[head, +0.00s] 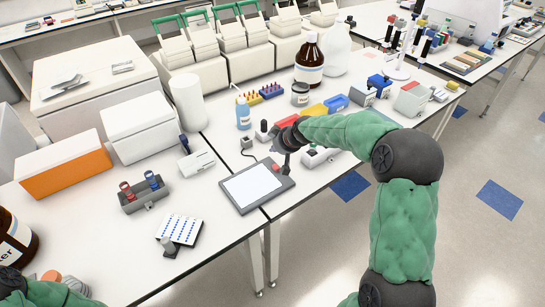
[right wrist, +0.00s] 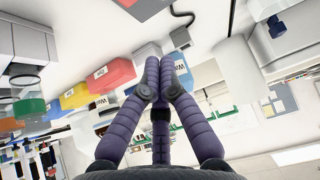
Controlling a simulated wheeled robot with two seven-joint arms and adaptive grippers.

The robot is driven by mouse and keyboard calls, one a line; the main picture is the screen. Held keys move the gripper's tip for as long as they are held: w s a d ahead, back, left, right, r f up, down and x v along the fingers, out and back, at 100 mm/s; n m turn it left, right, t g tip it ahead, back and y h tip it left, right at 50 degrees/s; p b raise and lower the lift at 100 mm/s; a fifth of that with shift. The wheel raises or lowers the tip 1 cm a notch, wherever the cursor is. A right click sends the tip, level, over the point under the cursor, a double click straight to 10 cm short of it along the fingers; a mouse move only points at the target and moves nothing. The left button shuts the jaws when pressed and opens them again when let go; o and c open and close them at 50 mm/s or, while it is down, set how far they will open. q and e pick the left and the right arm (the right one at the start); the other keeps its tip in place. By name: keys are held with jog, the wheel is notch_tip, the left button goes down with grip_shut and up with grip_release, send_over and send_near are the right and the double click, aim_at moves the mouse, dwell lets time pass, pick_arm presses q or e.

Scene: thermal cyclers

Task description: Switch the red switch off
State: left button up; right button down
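A grey switch box (head: 149,199) stands on the left bench top in the head view. It carries a red switch (head: 127,190) on its left and a blue switch (head: 152,179) on its right. Both stick up from the box; their exact on or off position is too small to tell. My right gripper (head: 284,162) is above the bench by the white-screened pad, well to the right of the switch box. In the right wrist view its purple fingers (right wrist: 155,75) come together with nothing between them. Part of my left arm shows at the lower left, but its gripper does not.
A grey pad with a white screen (head: 252,186) lies between the switch box and my right gripper. A blue-dotted rack (head: 180,230) stands in front of the box, an orange-fronted box (head: 67,172) to its left. A brown bottle (head: 15,239) stands at the left edge.

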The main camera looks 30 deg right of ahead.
aim_at(267, 161)
jog(key=b+x, duration=0.1)
jog(key=x, duration=0.8)
jog(key=shift+w+f+b, duration=0.1)
jog(key=shift+f+b, duration=0.2)
jog(key=shift+b, duration=0.05)
jog(key=shift+s+d+b, duration=0.1)
jog(key=shift+s+b, duration=0.6)
jog(key=shift+s, duration=1.25)
jog(key=shift+s, duration=0.1)
